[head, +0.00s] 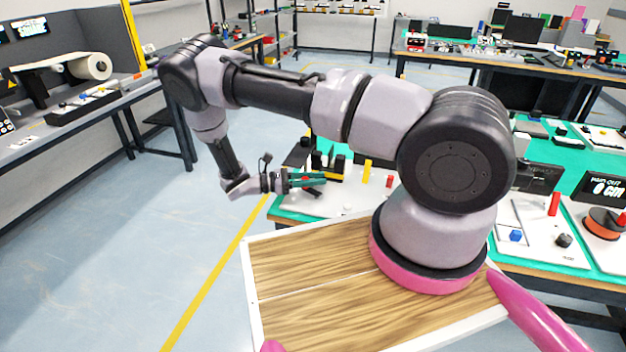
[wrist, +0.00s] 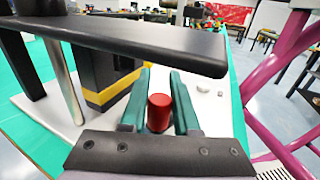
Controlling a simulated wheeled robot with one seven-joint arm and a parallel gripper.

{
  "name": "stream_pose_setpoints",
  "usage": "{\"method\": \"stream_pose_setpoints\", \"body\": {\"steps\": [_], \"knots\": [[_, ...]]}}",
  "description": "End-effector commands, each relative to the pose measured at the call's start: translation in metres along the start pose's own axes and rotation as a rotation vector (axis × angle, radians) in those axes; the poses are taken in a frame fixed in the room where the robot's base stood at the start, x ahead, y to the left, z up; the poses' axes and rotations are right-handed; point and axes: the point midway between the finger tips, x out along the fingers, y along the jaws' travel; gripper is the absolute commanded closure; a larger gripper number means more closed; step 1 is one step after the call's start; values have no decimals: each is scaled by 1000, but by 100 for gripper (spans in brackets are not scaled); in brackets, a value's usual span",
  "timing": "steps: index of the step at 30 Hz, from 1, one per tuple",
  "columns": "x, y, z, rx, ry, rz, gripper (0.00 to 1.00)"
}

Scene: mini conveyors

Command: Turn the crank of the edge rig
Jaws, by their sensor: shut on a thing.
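My gripper (head: 308,181) reaches over the near left edge of the green-topped bench, its green fingers around something red. In the wrist view my gripper (wrist: 160,82) has its two green fingers on either side of a red cylindrical handle (wrist: 159,112), and is shut on it. The crank arm under the handle is hidden by the gripper. The rig has a white base plate (wrist: 55,124) and a black block with a yellow band (wrist: 108,97). The rig's black block also shows in the head view (head: 318,160).
A dark flat bar (wrist: 135,38) on posts crosses just above and ahead of my fingers. A yellow post (head: 367,172) and a red post (head: 389,181) stand to the right on the bench. Open floor (head: 130,235) lies to the left.

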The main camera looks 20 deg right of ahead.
Motion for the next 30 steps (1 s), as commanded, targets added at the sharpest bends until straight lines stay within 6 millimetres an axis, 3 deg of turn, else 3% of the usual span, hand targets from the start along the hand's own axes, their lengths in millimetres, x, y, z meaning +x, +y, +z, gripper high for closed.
{"method": "stream_pose_setpoints", "body": {"steps": [9,26,27,29,30], "knots": [[4,1,0,2,1,-131,100],[6,0,1,1,-2,-161,100],[6,0,1,1,-2,-161,63],[6,0,0,1,-2,-161,40],[6,0,0,1,-2,-161,40]]}}
